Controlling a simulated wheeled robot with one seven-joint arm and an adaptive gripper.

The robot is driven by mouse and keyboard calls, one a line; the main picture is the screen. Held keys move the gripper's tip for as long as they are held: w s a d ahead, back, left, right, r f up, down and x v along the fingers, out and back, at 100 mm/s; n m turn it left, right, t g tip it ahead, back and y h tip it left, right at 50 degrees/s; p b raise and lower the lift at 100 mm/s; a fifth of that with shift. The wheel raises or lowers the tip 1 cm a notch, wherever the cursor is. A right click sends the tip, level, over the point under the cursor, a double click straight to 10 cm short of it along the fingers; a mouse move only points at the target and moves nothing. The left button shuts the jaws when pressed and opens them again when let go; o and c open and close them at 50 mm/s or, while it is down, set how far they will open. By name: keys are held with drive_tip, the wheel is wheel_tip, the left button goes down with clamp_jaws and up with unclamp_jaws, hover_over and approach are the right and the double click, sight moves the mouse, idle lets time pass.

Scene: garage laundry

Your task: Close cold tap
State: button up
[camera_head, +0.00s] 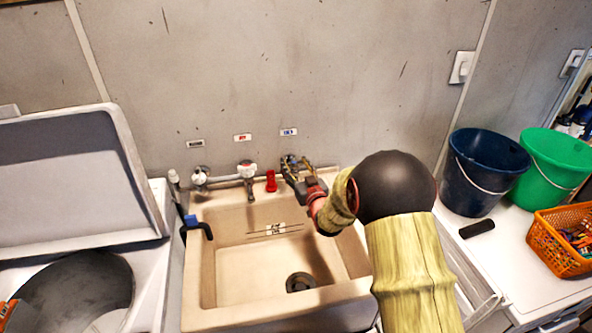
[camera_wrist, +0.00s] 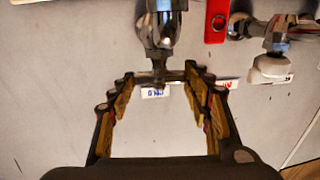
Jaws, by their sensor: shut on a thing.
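The cold tap (camera_wrist: 161,28) is a metal tap on the wall under the blue label (camera_head: 288,132). In the wrist view its body hangs in at the top centre, and the blue label (camera_wrist: 155,92) shows between my fingers. My gripper (camera_head: 291,164) is at this tap, above the back right of the sink, and hides most of it in the head view. In the wrist view my gripper (camera_wrist: 160,76) has one finger on each side, shut on the tap's handle end. The exact contact and the handle's angle are hard to see.
The hot tap (camera_head: 247,172) stands left under a red label, with a red object (camera_head: 270,181) between the taps. Another tap (camera_head: 200,178) is farther left. The sink (camera_head: 225,296) lies below. Blue (camera_head: 484,178) and green buckets (camera_head: 552,170) and an orange basket (camera_head: 553,242) stand right.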

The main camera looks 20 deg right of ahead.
drive_tip(key=shift+a+r+m+h+b, duration=0.1)
drive_tip(key=shift+m+h+b, duration=0.65)
drive_tip(key=shift+h, duration=0.55)
drive_tip(key=o, duration=1.2)
drive_tip(key=shift+c, duration=0.2)
drive_tip(key=v, duration=1.2)
